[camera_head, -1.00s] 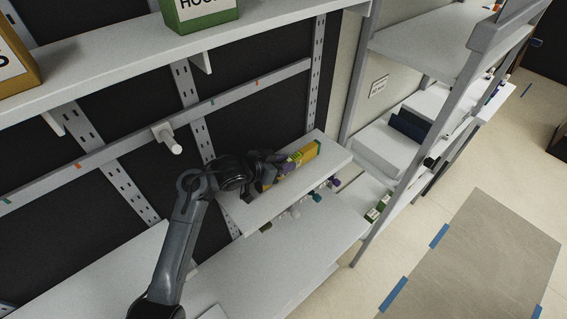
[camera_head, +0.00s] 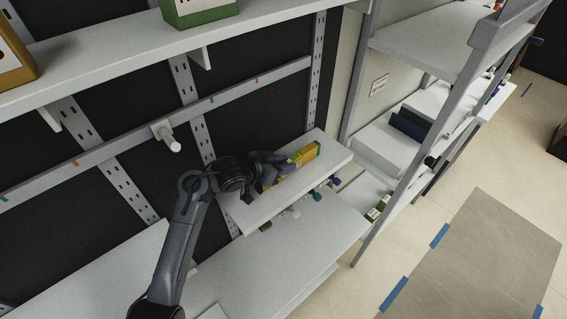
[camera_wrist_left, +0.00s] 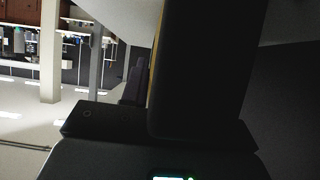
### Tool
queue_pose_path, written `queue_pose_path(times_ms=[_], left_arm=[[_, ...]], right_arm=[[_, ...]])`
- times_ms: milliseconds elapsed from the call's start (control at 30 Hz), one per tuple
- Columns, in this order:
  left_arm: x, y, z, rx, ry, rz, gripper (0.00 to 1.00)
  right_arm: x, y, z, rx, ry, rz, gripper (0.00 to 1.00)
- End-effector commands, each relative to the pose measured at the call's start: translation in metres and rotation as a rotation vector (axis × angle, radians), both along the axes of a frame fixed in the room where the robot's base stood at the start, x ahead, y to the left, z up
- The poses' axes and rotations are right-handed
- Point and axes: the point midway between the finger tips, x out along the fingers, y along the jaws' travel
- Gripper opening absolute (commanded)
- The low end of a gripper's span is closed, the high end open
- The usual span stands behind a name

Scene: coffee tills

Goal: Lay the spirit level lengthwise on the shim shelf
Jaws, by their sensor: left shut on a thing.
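The spirit level (camera_head: 307,153) is a yellow bar with a green end. It lines up lengthwise with the small white shim shelf (camera_head: 253,213), over its upper surface. I cannot tell whether it touches the shelf. My left gripper (camera_head: 277,170) is shut on the spirit level near its left part, and the fingers hide some of it. In the left wrist view, dark gripper parts fill the middle, and a thin yellow edge of the level (camera_wrist_left: 154,65) shows beside them. My right gripper is not in view.
A wider white shelf (camera_head: 290,262) lies below, with small coloured items under the shim shelf. An upper shelf (camera_head: 110,58) holds a green box (camera_head: 200,12). A metal rack (camera_head: 365,110) stands to the right.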

Motion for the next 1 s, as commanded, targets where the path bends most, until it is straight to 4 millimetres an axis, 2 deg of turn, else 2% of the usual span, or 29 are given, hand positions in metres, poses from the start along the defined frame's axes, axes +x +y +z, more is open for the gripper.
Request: queue_pose_path(times_ms=[100, 133, 300, 500, 700, 1000], left_arm=[[0.0001, 0.0000, -0.0023, -0.001, -0.001, 0.000, 0.00], [0.0002, -0.0001, -0.0017, -0.001, -0.001, 0.000, 0.33], [0.0002, 0.0000, -0.0017, -0.001, -0.001, 0.000, 0.59], [0.0001, -0.0001, -0.0019, -0.001, -0.001, 0.000, 0.59], [-0.0002, -0.0001, -0.0026, 0.000, 0.001, -0.001, 0.85], [-0.0001, -0.0001, -0.0015, 0.000, 0.000, 0.000, 0.85]], right_arm=[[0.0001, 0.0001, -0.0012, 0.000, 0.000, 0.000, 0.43], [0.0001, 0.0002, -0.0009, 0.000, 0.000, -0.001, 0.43], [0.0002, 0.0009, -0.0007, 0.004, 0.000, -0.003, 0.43], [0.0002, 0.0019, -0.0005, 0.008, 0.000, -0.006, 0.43], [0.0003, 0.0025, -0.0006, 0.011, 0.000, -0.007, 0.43], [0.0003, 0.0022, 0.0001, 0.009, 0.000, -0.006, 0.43]])
